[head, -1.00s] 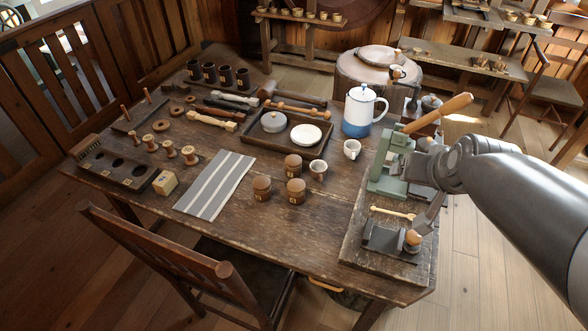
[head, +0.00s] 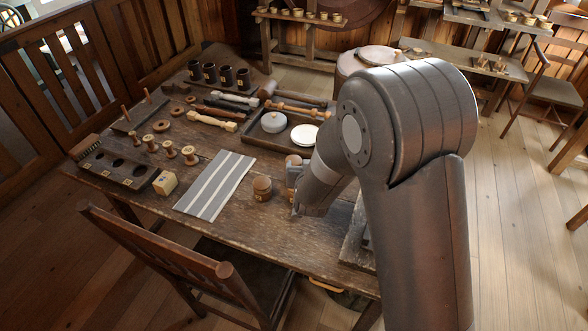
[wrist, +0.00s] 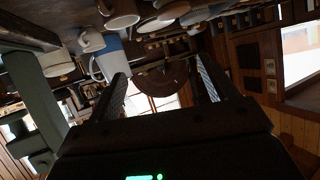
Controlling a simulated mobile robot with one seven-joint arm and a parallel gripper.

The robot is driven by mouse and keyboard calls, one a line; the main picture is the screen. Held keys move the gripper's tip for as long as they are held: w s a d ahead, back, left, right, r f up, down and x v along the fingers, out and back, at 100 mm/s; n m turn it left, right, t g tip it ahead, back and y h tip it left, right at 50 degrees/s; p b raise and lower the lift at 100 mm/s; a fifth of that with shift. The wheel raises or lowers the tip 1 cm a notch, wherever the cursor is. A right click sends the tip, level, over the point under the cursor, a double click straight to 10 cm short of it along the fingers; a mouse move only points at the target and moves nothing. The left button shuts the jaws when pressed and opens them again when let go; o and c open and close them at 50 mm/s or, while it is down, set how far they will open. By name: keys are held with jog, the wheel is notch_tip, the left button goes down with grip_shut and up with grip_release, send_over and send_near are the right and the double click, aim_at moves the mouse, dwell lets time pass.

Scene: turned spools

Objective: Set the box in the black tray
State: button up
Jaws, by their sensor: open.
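A small pale wooden box (head: 165,183) with a dark mark sits at the table's near left, beside the rack with round holes. A dark shallow tray (head: 256,137) stands toward the back middle, holding a grey round lidded pot (head: 273,122) and a white dish (head: 304,135). My gripper (head: 297,211) is low over the table's front middle, right of the brown jars and apart from the box. In the wrist view my gripper (wrist: 164,86) is open, with nothing between its fingers. The box is not seen there.
A striped grey cloth (head: 215,185) lies right of the box. A brown jar (head: 262,188) stands near my gripper. A rack with holes (head: 118,168) is at the left edge. A chair (head: 190,265) stands in front. My arm hides the table's right side.

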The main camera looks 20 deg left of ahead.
jog(key=t, duration=0.1)
send_near(294, 161)
jog(key=w, duration=0.1)
jog(key=w+a+f, duration=0.1)
jog(key=shift+w+a+f+n, duration=0.2)
jog(key=shift+w+f+n, duration=0.05)
jog(key=shift+w+n, duration=0.05)
jog(key=shift+x, duration=2.95)
jog(key=shift+w+d+r, duration=0.1)
jog(key=shift+r, duration=0.1)
jog(key=shift+c, duration=0.3)
jog(key=c, duration=1.4)
